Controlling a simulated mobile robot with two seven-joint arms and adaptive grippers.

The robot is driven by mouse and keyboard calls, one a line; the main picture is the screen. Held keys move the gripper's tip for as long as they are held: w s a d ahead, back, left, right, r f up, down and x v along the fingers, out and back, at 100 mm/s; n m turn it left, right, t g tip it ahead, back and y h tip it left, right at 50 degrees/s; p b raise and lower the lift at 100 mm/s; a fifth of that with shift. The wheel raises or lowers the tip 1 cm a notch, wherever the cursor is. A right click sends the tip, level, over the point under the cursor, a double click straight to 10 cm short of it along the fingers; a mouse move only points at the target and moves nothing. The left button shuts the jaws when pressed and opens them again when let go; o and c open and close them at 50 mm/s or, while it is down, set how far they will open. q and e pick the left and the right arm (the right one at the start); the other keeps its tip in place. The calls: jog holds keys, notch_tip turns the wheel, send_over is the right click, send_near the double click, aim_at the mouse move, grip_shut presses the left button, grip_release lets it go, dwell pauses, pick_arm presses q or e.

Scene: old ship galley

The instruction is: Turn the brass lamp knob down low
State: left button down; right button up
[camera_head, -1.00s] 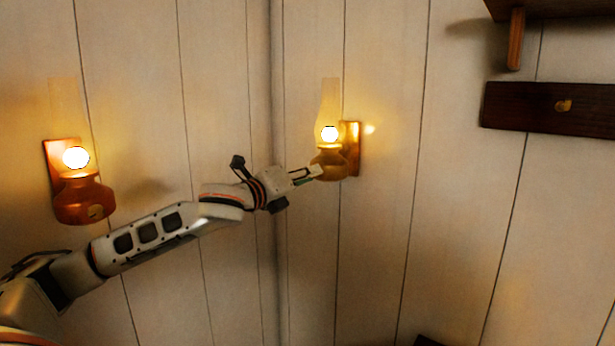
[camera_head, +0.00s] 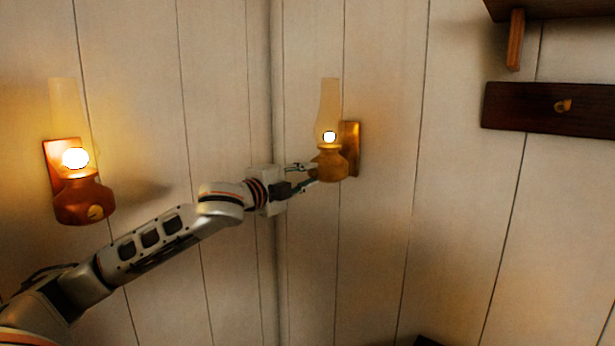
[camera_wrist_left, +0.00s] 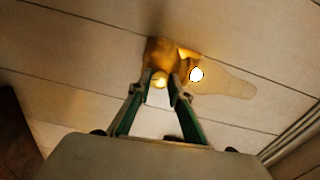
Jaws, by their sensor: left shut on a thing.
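The brass lamp (camera_head: 331,163) hangs on its wooden wall plate just right of the wall corner, with a small, dim flame under a tall glass chimney. My left gripper (camera_head: 312,174) reaches it from the left, at the lamp's base. In the left wrist view, the round brass knob (camera_wrist_left: 158,79) sits between the two fingertips of the left gripper (camera_wrist_left: 160,87), which is shut on it. The lamp body (camera_wrist_left: 165,54) is behind the knob, and the glowing flame is to its right. In the head view the fingers and lamp base hide the knob. My right gripper is not in view.
A second, redder lamp (camera_head: 84,201) burns brightly on the left wall, above my left arm. A dark board with a brass peg (camera_head: 563,106) is on the right wall, below a bracketed shelf. The wall between lamp and board is bare.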

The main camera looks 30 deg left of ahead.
pick_arm(q)
jog(key=n, duration=0.9)
jog(key=shift+n, duration=1.7)
jog(key=c, duration=1.8)
grip_release()
jog(key=shift+c, duration=0.2)
